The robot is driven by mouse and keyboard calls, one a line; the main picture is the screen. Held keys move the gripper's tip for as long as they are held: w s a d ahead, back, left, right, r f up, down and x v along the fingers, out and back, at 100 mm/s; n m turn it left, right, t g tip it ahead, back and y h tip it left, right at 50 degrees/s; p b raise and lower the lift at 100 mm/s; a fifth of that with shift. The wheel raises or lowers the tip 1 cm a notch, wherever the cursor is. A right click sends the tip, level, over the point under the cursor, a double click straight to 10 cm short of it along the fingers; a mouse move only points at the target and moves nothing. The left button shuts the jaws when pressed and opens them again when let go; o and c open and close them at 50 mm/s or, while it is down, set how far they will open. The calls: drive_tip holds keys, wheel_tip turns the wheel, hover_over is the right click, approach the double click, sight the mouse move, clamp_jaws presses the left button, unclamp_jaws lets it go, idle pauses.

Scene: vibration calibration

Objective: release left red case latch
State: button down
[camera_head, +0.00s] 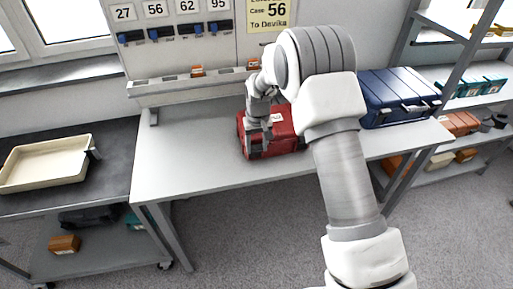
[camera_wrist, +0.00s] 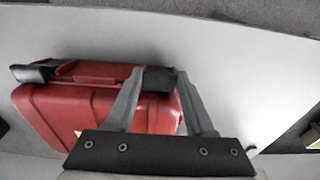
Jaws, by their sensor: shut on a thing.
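The red case (camera_head: 283,136) lies on the grey bench in the head view, with a pale label on its top. It also fills the left half of the wrist view (camera_wrist: 62,112). My gripper (camera_head: 256,148) is at the left part of the case's front edge. In the wrist view my gripper (camera_wrist: 161,74) has its two fingers on either side of a dark latch (camera_wrist: 158,79) and is shut on it. The other dark latch (camera_wrist: 34,73) is at the left of the wrist view, clear of my fingers. The gripped latch is partly hidden by the fingers.
A blue case (camera_head: 395,98) stands to the right on the bench. A cream tray (camera_head: 45,165) lies on the dark cart at the left. A numbered panel (camera_head: 180,35) rises behind the bench. The bench (camera_head: 185,160) is bare left of the red case.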

drive_tip(key=t+b, duration=0.1)
drive_tip(key=b, duration=0.2)
drive_tip(key=s+f+t+b, duration=0.1)
drive_tip(key=t+b, duration=0.1)
drive_tip(key=b, duration=0.1)
drive_tip(key=shift+d+f+y+b, duration=0.15)
drive_tip(key=shift+d+y+b, duration=0.05)
drive_tip(key=shift+y+b, duration=0.2)
drive_tip(key=t+b, duration=0.1)
drive_tip(key=b, duration=0.2)
drive_tip(key=s+f+t+y+b, duration=0.1)
drive_tip(key=b, duration=0.3)
drive_tip(key=shift+d+t+b, duration=0.1)
drive_tip(key=shift+t+b, duration=0.2)
drive_tip(key=shift+t, duration=0.1)
drive_tip(key=t+b, duration=0.1)
drive_tip(key=b, duration=0.1)
drive_tip(key=t+b, duration=0.1)
drive_tip(key=b, duration=0.4)
drive_tip(key=shift+s+d+f+t+y, duration=0.1)
drive_tip(key=shift+s+f+t+y, duration=0.15)
drive_tip(key=shift+t+y, duration=0.15)
drive_tip(key=shift+b, duration=0.6)
drive_tip(key=shift+r+t+b, duration=0.15)
drive_tip(key=shift+t+b, duration=0.35)
drive_tip(key=shift+b, duration=0.2)
drive_tip(key=shift+c, duration=1.3)
unclamp_jaws()
drive_tip(key=shift+s, duration=0.1)
